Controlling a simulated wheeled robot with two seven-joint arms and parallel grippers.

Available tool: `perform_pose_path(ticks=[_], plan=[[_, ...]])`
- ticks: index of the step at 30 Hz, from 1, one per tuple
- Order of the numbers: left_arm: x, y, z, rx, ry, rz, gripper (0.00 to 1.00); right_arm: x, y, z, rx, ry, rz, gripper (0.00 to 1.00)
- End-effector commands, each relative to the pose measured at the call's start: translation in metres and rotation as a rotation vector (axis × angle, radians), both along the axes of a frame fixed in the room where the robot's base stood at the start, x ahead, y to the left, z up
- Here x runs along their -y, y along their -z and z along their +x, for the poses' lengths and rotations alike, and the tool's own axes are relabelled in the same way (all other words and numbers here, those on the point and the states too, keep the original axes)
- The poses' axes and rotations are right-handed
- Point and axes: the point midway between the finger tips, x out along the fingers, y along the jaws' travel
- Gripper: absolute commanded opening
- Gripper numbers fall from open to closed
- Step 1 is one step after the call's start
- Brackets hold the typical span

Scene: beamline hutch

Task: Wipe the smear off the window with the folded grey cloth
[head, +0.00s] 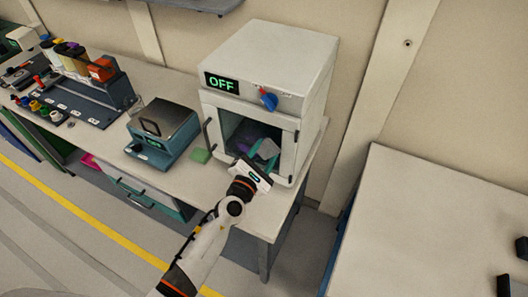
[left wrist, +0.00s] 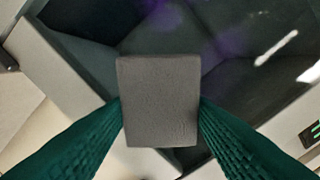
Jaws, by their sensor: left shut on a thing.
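The window (head: 233,128) is a dark pane in the front door of a white cabinet (head: 285,60). A purple smear (left wrist: 215,22) shows faintly on the dark pane in the left wrist view, beyond the cloth's far edge. My left gripper (head: 264,153) is at the lower right part of the window, its teal fingers toward the pane. It is shut on the folded grey cloth (left wrist: 160,100), which sits squarely between the fingers in the left wrist view. I cannot tell whether the cloth touches the pane. My right gripper is not in view.
The cabinet has a green OFF display (head: 221,83), a blue knob (head: 269,99) and a door handle (head: 207,134). A teal device (head: 163,133) and a small green block (head: 201,155) stand left of it on the bench. Another pale table (head: 440,210) is at the right.

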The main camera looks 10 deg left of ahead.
Motion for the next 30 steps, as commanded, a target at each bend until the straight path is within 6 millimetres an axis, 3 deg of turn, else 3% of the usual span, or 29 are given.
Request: perform_pose_path(ticks=[15, 30], plan=[[-0.018, 0.000, -0.048, -0.001, 0.000, 0.001, 0.28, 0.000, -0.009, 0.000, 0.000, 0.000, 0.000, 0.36], [-0.020, 0.000, -0.056, -0.001, 0.000, 0.000, 0.28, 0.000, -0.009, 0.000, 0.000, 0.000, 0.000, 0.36]])
